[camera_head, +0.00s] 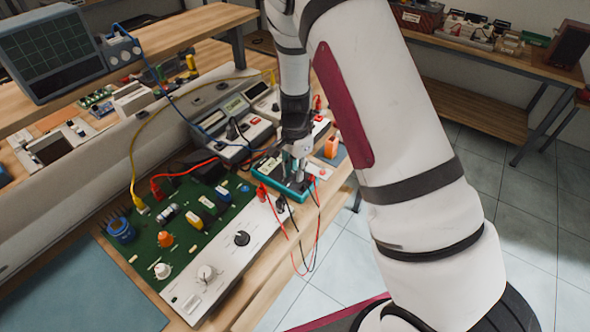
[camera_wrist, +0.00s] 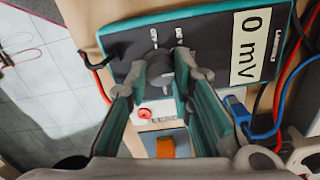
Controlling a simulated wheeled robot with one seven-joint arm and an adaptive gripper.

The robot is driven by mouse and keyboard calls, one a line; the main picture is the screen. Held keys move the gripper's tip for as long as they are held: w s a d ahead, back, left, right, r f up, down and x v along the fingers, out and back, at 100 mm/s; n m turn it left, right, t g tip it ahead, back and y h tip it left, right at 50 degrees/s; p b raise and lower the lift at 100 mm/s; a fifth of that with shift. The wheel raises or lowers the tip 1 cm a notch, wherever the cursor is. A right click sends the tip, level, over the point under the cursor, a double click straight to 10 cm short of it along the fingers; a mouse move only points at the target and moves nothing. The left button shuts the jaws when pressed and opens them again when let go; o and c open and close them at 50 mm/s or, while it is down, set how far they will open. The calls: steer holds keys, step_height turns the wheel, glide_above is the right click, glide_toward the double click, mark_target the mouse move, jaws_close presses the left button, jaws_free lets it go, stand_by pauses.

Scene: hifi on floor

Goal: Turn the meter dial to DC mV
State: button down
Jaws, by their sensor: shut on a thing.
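The meter (camera_head: 266,172) is a dark box with a teal rim on the bench, right of the green circuit board. In the wrist view its dark face (camera_wrist: 118,45) shows a pale display (camera_wrist: 253,46) reading "0 mV". Its dark round dial (camera_wrist: 159,64) sits between my fingertips, partly hidden by them. My gripper (camera_head: 297,172) points down over the meter. In the wrist view my gripper (camera_wrist: 163,76) is shut on the dial, one finger on each side. The small markings around the dial are too blurred to read surely.
Red and black leads (camera_head: 301,240) loop from the meter over the bench's front edge. A green circuit board (camera_head: 190,215) with a white knob panel lies to the left. Grey instruments (camera_head: 240,118) stand behind. An orange block (camera_head: 331,147) is close on the right.

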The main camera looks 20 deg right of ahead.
mark_target(295, 173)
stand_by(0.3)
steer(key=c, duration=1.4)
jaws_free()
step_height(295, 173, up, 12)
